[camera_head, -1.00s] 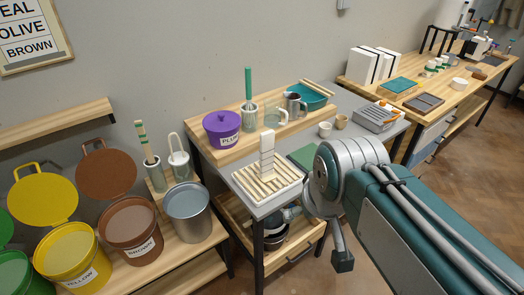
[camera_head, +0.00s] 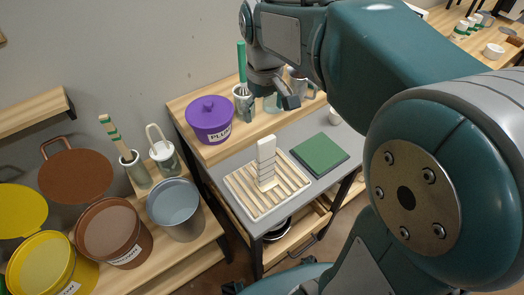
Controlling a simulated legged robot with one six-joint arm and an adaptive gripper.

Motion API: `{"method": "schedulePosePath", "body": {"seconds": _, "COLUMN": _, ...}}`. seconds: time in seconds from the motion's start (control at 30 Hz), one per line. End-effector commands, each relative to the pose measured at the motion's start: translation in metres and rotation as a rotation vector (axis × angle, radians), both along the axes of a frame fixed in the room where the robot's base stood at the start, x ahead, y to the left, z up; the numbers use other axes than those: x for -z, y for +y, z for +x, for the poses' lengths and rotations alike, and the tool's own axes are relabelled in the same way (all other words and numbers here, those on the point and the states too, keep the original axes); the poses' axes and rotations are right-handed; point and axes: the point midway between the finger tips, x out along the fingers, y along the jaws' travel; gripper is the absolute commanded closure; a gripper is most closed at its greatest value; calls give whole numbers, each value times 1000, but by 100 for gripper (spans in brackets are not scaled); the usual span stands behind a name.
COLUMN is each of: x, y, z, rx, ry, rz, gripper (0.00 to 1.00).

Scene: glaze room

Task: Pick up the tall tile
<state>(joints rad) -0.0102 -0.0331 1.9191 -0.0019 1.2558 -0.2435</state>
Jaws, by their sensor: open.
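The tall tile (camera_head: 266,158) is a narrow white upright piece with faint bands across it. It stands on a pale slatted rack (camera_head: 240,187) on the grey worktop. My gripper (camera_head: 270,102) is up and behind the tile in the picture, over the back of the bench, pointing down. It is open and clear of the tile. Part of it blends with the pots behind, so one finger is hard to make out.
A purple lidded PLUM pot (camera_head: 211,122) and a canister with a green-handled tool (camera_head: 242,92) stand on the shelf behind. A green square tile or mat (camera_head: 319,153) lies right of the rack.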

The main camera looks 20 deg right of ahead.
Motion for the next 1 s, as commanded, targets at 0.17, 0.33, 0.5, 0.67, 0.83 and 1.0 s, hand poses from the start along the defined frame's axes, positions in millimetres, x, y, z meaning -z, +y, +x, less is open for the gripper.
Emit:
{"method": "schedulePosePath", "body": {"seconds": 0.17, "x": 30, "y": -2, "z": -1, "rx": 1, "ry": 5, "rz": 2, "gripper": 0}}
{"method": "schedulePosePath", "body": {"seconds": 0.33, "x": 49, "y": -3, "z": -1, "rx": 1, "ry": 2, "rz": 3, "gripper": 0}}
{"method": "schedulePosePath", "body": {"seconds": 0.5, "x": 65, "y": -4, "z": -5, "rx": 1, "ry": 4, "rz": 2, "gripper": 0}}
{"method": "schedulePosePath", "body": {"seconds": 0.67, "x": 91, "y": -4, "z": -9, "rx": 1, "ry": 4, "rz": 2, "gripper": 0}}
{"method": "schedulePosePath", "body": {"seconds": 0.83, "x": 103, "y": -3, "z": -9, "rx": 1, "ry": 1, "rz": 2, "gripper": 0}}
{"method": "schedulePosePath", "body": {"seconds": 1.0, "x": 103, "y": -3, "z": -9, "rx": 1, "ry": 0, "rz": 2, "gripper": 0}}
